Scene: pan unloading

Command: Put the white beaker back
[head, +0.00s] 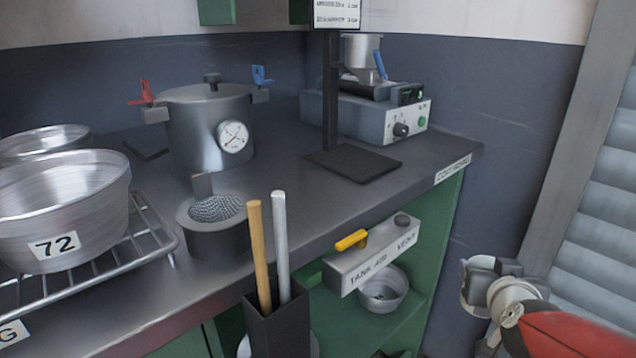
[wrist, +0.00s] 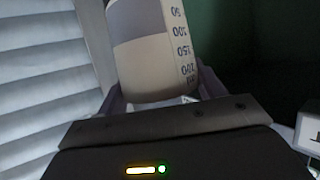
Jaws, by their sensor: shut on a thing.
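The white beaker (wrist: 150,50) with dark graduation marks and a grey band fills the top middle of the wrist view. My gripper (wrist: 163,92) is shut on it, with one finger on each side. The beaker is tilted in that picture and its upper end is cut off by the frame.
A grey counter (head: 330,205) carries a lidded pot (head: 190,135), a black stand (head: 352,163), a control box (head: 385,125) and a pan marked 72 (head: 60,205) on a wire rack. A green shelf (head: 415,310) below holds a bowl (head: 383,290). Rods stand in a black holder (head: 277,325).

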